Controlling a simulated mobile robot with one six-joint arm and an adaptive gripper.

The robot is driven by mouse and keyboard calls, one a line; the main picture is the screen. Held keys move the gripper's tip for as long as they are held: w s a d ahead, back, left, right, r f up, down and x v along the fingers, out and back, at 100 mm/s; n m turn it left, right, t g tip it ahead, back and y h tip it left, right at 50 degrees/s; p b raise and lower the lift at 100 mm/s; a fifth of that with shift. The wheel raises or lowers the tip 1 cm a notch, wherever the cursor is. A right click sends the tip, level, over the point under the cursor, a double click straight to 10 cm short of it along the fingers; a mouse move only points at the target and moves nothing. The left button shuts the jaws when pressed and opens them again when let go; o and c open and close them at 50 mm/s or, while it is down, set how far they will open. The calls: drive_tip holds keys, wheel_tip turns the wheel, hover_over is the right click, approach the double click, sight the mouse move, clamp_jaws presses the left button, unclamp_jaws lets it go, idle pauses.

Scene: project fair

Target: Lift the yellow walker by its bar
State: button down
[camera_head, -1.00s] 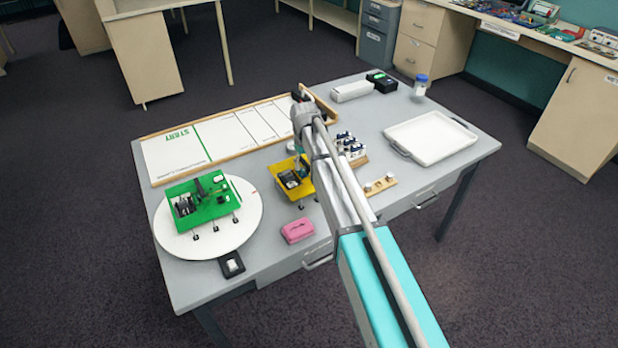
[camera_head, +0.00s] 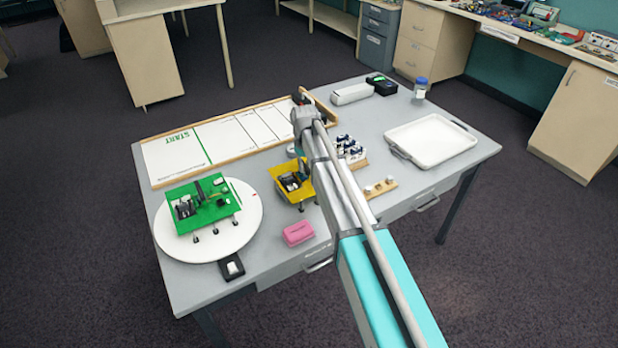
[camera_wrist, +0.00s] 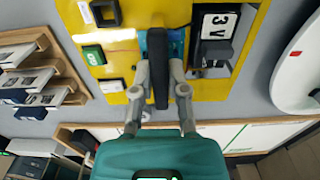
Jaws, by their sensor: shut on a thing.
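The yellow walker (camera_head: 308,189) is a small yellow deck with dark parts on top and short legs below. It is at the middle of the grey table, partly hidden behind my arm in the head view. Its yellow deck (camera_wrist: 122,38) fills the upper part of the wrist view, with a "3 V" block, a green button and a dark square frame on it. My gripper (camera_wrist: 166,62) is shut on the dark bar (camera_wrist: 159,88) standing over the deck. I cannot tell whether the feet touch the table.
A green walker (camera_head: 205,205) stands on a round white board (camera_head: 238,238) at left. A pink box (camera_head: 298,233) lies in front. The START track (camera_head: 165,158) runs behind. Small blocks and a wooden strip (camera_head: 382,190) are right of my arm, then a white tray (camera_head: 432,142).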

drive_tip(key=shift+r, duration=0.1)
idle(0.4)
wheel_tip(320, 180, up, 3)
drive_tip(key=p, duration=0.3)
drive_tip(key=shift+f, duration=0.2)
drive_tip(key=s+d+r+p, duration=0.2)
drive_tip(key=s+r+p, duration=0.3)
drive_tip(key=s, duration=0.1)
drive_tip(key=s+d+r+p, duration=0.2)
drive_tip(key=s+r+p, duration=0.3)
drive_tip(key=s, duration=0.2)
drive_tip(key=shift+d, duration=0.3)
